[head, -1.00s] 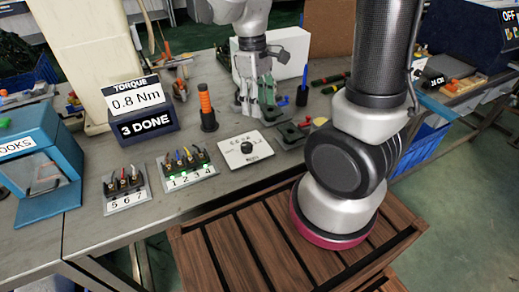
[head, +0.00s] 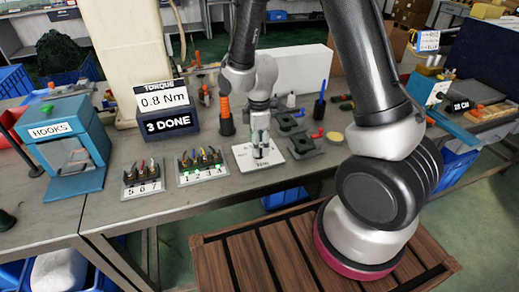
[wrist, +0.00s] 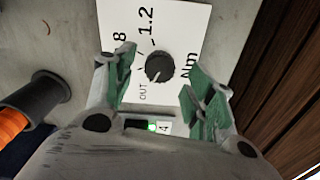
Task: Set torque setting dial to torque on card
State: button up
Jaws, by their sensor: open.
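The torque setting dial is a small black knob (wrist: 159,68) on a white plate (wrist: 185,25) with printed numbers; "1.2", "8", "OUT" and "Nm" can be read in the wrist view. The knob is hidden behind my gripper in the head view, where the plate (head: 243,158) still shows. My gripper (head: 261,155) is over the plate. In the wrist view its green-padded fingers (wrist: 161,90) are open, one on each side of the knob, not gripping it. The torque card (head: 163,98) reads 0.8 Nm.
A "3 DONE" display (head: 168,124) stands below the card. An orange-handled tool (head: 226,115) stands upright left of my gripper. Numbered holders with small parts (head: 202,168) sit left of the plate. Green fixtures (head: 290,122) lie to the right.

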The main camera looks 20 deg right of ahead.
jog(key=shift+f, duration=1.35)
jog(key=c, duration=1)
jog(key=shift+c, duration=0.2)
